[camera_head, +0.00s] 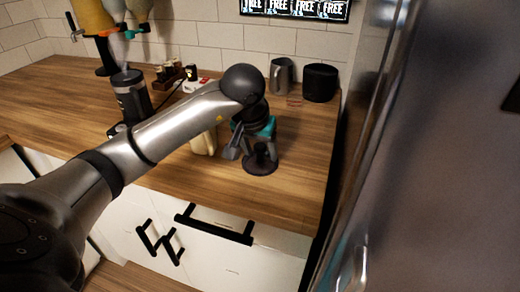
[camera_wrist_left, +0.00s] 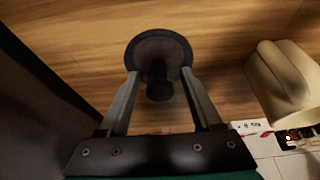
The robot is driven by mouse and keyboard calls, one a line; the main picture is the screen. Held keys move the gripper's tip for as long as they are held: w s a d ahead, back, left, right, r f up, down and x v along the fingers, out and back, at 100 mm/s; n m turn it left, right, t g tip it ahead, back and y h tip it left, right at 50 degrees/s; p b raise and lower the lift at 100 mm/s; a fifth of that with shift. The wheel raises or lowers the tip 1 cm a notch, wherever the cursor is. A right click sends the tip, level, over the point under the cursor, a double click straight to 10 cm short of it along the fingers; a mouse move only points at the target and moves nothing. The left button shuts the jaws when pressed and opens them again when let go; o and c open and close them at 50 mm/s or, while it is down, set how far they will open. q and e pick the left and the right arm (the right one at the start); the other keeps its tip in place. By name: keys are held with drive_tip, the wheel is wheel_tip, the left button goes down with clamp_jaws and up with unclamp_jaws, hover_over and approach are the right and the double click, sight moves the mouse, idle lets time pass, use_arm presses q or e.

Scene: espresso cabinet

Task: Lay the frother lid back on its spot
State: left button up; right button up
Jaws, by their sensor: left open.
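The frother lid, a round dark disc (camera_head: 261,166) with a black knob, lies on the wooden counter near its front edge. In the left wrist view the lid (camera_wrist_left: 147,47) is ahead of my fingers, with its knob between the fingertips. My left gripper (camera_head: 250,150) points down over the lid and is open; its two fingers (camera_wrist_left: 160,76) stand apart on either side of the knob. A gap shows between the knob and each finger. A dark cylinder (camera_head: 320,83), possibly the frother, stands at the back right. My right gripper is not in view.
A metal pitcher (camera_head: 281,76) and a small reddish outline (camera_head: 294,102) are at the back. A grinder (camera_head: 131,96) stands left. A tall metallic appliance (camera_head: 430,150) bounds the right side. Counter right of the lid is clear.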

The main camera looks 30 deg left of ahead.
use_arm(q)
drive_tip(key=shift+r, duration=0.4)
drive_tip(key=p+v, duration=0.2)
drive_tip(key=v, duration=0.9)
drive_tip(key=shift+s+r, duration=0.2)
drive_tip(key=shift+s, duration=0.1)
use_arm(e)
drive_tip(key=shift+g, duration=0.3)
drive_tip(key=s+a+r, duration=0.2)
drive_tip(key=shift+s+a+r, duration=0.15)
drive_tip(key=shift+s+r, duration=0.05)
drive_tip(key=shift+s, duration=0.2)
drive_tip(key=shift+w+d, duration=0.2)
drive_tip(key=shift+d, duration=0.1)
